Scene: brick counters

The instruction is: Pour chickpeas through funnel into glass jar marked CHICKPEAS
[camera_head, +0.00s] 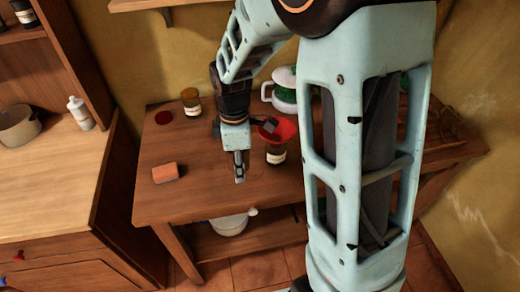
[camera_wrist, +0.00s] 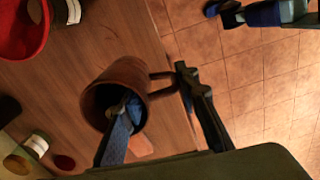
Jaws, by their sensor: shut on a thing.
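A brown mug (camera_wrist: 114,82) with a side handle shows in the wrist view. My gripper (camera_wrist: 158,90) is shut on it, one finger inside the mouth and the other outside by the handle. The mug's inside is dark, and I cannot tell what it holds. In the head view my gripper (camera_head: 239,172) hangs over the table, left of the red funnel (camera_head: 282,130); I cannot make out the mug there. The funnel sits on a dark labelled jar (camera_head: 275,154), its writing too small to read. The funnel also shows in the wrist view (camera_wrist: 22,32).
On the wooden table (camera_head: 165,205) are an orange block (camera_head: 166,173), a red disc (camera_head: 163,117), a lidded jar (camera_head: 191,103) and a green-and-white jug (camera_head: 284,97). A white pot (camera_head: 230,223) is below. A counter (camera_head: 50,165) stands left. The front left tabletop is clear.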

